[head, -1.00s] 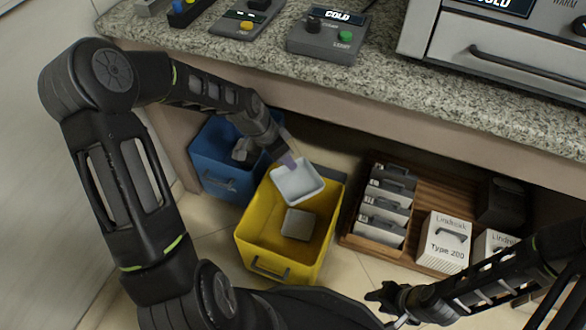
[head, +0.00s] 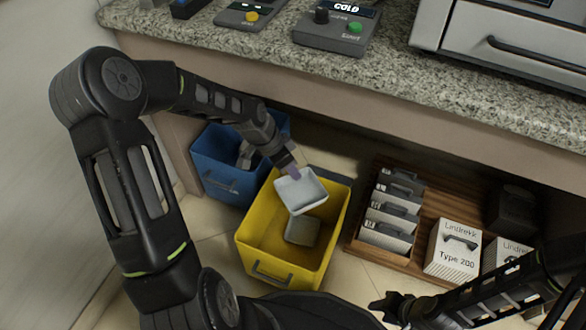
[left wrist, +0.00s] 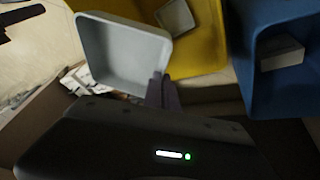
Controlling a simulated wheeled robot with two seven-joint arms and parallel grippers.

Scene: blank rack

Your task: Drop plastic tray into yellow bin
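A white plastic tray (head: 301,190) is held by its rim in my left gripper (head: 291,172), over the yellow bin (head: 262,275). The left wrist view shows the tray (left wrist: 120,55) tilted, with the fingers (left wrist: 163,90) closed at its edge. The yellow bin (left wrist: 208,40) is behind the tray there. A grey-white, tray-like item (head: 301,230) lies inside the yellow bin. My right gripper (head: 388,304) is low at the bottom of the head view, apart from the bin; its fingers are too dark and small to read.
A blue bin (head: 222,178) with an item inside stands left of the yellow bin. A wooden rack (head: 400,258) with several upright pieces and labelled boxes (head: 453,250) stands to the right. The granite counter (head: 380,80) overhangs behind, with control boxes on it.

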